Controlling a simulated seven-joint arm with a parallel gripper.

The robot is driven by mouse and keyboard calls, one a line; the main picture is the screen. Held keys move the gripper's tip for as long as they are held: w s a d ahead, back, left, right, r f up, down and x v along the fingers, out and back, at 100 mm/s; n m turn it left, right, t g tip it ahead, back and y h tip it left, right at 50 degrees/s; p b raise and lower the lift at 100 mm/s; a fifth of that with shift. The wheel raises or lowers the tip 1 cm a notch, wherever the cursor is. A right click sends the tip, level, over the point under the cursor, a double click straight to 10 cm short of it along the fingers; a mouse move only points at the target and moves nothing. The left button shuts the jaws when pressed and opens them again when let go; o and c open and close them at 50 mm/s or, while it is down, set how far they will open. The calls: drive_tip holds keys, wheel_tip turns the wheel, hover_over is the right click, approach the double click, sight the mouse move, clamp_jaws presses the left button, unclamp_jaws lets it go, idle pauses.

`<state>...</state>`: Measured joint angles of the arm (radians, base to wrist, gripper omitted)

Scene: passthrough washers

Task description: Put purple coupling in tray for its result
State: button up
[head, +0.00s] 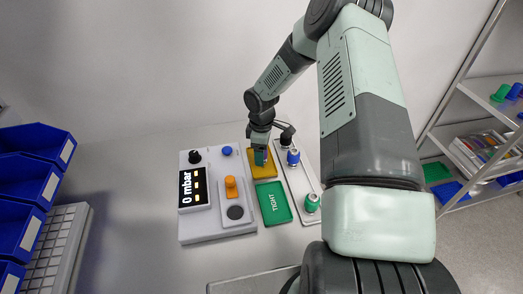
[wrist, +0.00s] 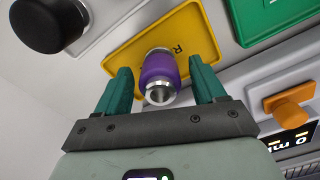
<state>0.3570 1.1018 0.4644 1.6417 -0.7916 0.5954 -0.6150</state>
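The purple coupling (wrist: 159,72) shows in the wrist view over the yellow tray (wrist: 118,52), its silver open end facing the camera. It appears to stand on that tray. My gripper (wrist: 162,85) is open around it, one green finger on each side, with a narrow gap visible on both sides. In the head view my gripper (head: 261,157) is down at the yellow tray (head: 262,172) and hides the coupling there. The yellow tray's lettering is mostly covered. The green tray (head: 273,203), marked TIGHT, lies in front of it and looks empty.
The test device (head: 215,222) on the left reads 0 mbar and has an orange lever (head: 231,188). A pale rack (head: 300,182) on the right holds a blue coupling (head: 293,157), a green coupling (head: 312,203) and a black one (head: 286,140). Blue bins (head: 35,150) stand far left.

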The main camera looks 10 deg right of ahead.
wheel_tip(320, 180, up, 12)
drive_tip(key=shift+r, duration=0.15)
idle(0.5)
idle(0.3)
drive_tip(key=s+r+m+t+h, duration=0.15)
drive_tip(key=s+r, duration=0.45)
drive_tip(key=r, duration=0.6)
drive_tip(key=s+r+m+t+h, duration=0.1)
drive_tip(key=s+r+m, duration=0.35)
drive_tip(key=r, duration=0.85)
drive_tip(key=s+r+m+t+y, duration=0.1)
drive_tip(key=s+r, duration=0.3)
drive_tip(key=s, duration=0.4)
drive_tip(key=s+r+m+t+y, duration=0.15)
drive_tip(key=s+r, duration=0.25)
drive_tip(key=s, duration=0.4)
drive_tip(key=s+f+m, duration=0.1)
drive_tip(key=s+a+f+m, duration=0.2)
drive_tip(key=s, duration=0.1)
drive_tip(key=shift+m+t, duration=0.3)
drive_tip(key=shift+m, duration=0.05)
